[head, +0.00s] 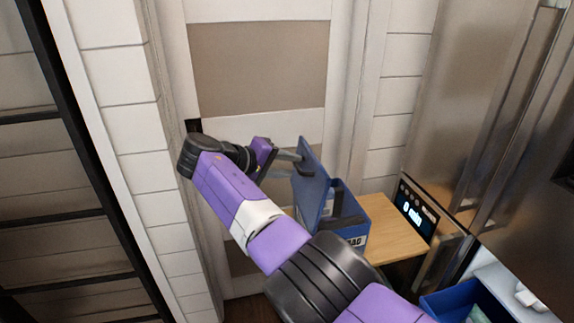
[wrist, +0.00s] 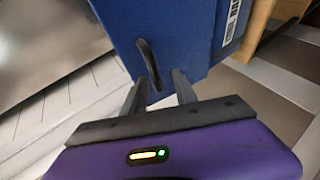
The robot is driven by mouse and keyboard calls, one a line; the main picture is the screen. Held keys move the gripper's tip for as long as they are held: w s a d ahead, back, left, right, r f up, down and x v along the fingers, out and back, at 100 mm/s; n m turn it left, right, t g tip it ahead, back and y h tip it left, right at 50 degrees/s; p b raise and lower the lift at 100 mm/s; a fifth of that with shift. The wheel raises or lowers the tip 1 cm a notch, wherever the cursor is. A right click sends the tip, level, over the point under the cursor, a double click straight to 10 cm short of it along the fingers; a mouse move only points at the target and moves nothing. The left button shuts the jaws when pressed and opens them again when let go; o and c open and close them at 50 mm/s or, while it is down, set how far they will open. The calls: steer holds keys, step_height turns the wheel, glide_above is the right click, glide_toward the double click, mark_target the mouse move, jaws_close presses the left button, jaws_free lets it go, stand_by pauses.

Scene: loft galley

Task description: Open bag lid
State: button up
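The blue bag (head: 352,222) is box-shaped and stands on a wooden surface. Its blue lid (head: 309,187) is raised steeply on the left side of the bag, and part of the bag's inside shows. In the wrist view, a dark curved handle (wrist: 147,62) sits on a blue panel (wrist: 185,35), which looks like the lid. My gripper (head: 298,163) is at the left face of the lid, near its upper part. In the wrist view, my gripper's fingers (wrist: 159,92) are spread, with the handle's near end between them. I cannot tell whether they touch it.
The wooden surface (head: 397,240) has bare room right of the bag. A steel appliance with a dark display (head: 416,212) stands close on the right. A panelled door (head: 258,70) is behind. Another blue container (head: 462,298) is at lower right.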

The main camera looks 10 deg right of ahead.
steer(key=b+v, duration=0.1)
steer(key=v, duration=0.6)
steer(key=shift+a+r, duration=0.2)
steer(key=shift+a, duration=0.1)
